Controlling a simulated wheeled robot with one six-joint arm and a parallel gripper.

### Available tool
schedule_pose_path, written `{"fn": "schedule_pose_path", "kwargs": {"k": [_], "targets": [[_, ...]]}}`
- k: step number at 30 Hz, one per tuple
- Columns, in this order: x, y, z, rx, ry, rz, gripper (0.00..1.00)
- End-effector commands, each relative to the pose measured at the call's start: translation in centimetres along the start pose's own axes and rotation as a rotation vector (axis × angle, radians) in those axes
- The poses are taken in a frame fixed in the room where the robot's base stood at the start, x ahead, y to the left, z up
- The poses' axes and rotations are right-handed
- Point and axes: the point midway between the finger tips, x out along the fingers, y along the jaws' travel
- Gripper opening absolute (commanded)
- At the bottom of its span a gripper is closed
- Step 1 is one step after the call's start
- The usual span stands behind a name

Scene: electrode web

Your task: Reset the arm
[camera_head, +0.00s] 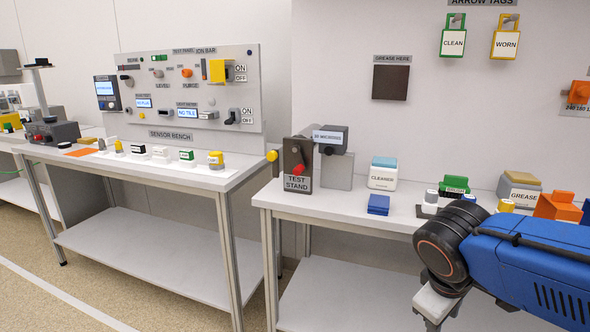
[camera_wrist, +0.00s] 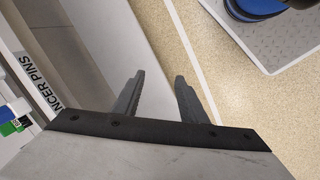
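My arm, blue with a dark joint, reaches in from the right edge of the head view, in front of the right bench. The gripper's fingers are out of that view. In the wrist view, my gripper (camera_wrist: 160,95) shows two dark fingers held apart with nothing between them. Behind the fingers lie the pale floor and a white line.
The right bench (camera_head: 385,222) holds a test stand (camera_head: 298,184), a cleaner box (camera_head: 383,180), a blue block (camera_head: 378,204) and a grease box (camera_head: 523,197). The sensor bench (camera_head: 107,166) stands left. The wrist view shows a "NCER PINS" label (camera_wrist: 45,82) at left. Floor (camera_head: 25,240) is clear.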

Motion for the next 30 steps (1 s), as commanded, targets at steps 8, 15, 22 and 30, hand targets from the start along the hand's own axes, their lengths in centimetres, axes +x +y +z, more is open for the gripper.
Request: {"fn": "schedule_pose_path", "kwargs": {"k": [8, 15, 22, 30], "targets": [[0.3, -1.6, 3.1, 0.362, 0.118, -0.146, 0.39], [0.1, -2.5, 3.8, 0.574, 0.202, -0.217, 0.39], [0.0, -2.7, 3.9, 0.624, 0.224, -0.233, 0.39], [0.0, -2.7, 3.9, 0.621, 0.223, -0.232, 0.39]]}}
